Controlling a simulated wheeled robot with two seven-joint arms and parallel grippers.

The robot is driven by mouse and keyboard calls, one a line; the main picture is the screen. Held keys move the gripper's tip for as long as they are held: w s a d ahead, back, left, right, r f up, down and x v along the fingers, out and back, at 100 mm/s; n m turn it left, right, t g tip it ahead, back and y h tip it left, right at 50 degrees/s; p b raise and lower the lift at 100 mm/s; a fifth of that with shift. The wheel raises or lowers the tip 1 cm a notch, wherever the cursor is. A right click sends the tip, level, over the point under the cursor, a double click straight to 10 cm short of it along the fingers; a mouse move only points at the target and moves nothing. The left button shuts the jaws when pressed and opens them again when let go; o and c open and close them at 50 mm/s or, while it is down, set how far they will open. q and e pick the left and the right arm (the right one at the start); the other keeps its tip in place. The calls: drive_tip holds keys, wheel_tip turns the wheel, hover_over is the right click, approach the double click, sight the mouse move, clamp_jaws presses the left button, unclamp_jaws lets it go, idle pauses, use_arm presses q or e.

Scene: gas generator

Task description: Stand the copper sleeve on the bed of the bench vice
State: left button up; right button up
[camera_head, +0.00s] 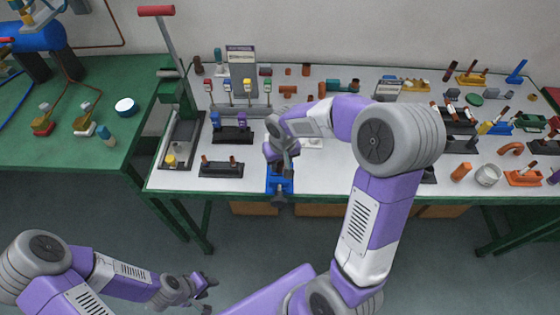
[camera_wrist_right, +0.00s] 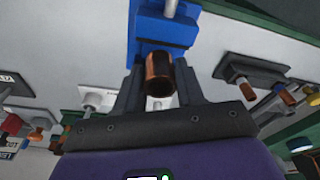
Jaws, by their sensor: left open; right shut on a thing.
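The copper sleeve (camera_wrist_right: 159,72) is a short brown-orange tube between the fingers of my right gripper (camera_wrist_right: 160,88) in the right wrist view. The blue bench vice (camera_wrist_right: 165,32) lies just beyond it; I cannot tell whether the sleeve touches the vice bed. In the head view my right gripper (camera_head: 284,160) is over the vice (camera_head: 279,183) at the front edge of the white bench, and the sleeve is hidden there. My left gripper (camera_head: 205,289) is open and empty, low in front of the bench, away from the vice.
A black holder with two copper-brown pins (camera_head: 221,169) stands left of the vice, and a black block with blue and purple parts (camera_head: 232,134) behind it. A red-handled lever press (camera_head: 181,135) stands at the bench's left end. Many small parts crowd the right side.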

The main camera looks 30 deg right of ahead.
drive_tip(key=shift+f+b, duration=0.45)
drive_tip(key=shift+f, duration=0.15)
drive_tip(key=o, duration=0.9)
drive_tip(key=shift+r, duration=0.1)
drive_tip(key=shift+o, duration=0.4)
drive_tip(key=r, duration=0.2)
drive_tip(key=r+p, duration=0.1)
drive_tip(key=r, duration=0.2)
drive_tip(key=s+r+p, duration=0.1)
drive_tip(key=r, duration=0.1)
drive_tip(key=shift+s+a+r, duration=0.1)
drive_tip(key=shift+r, duration=0.15)
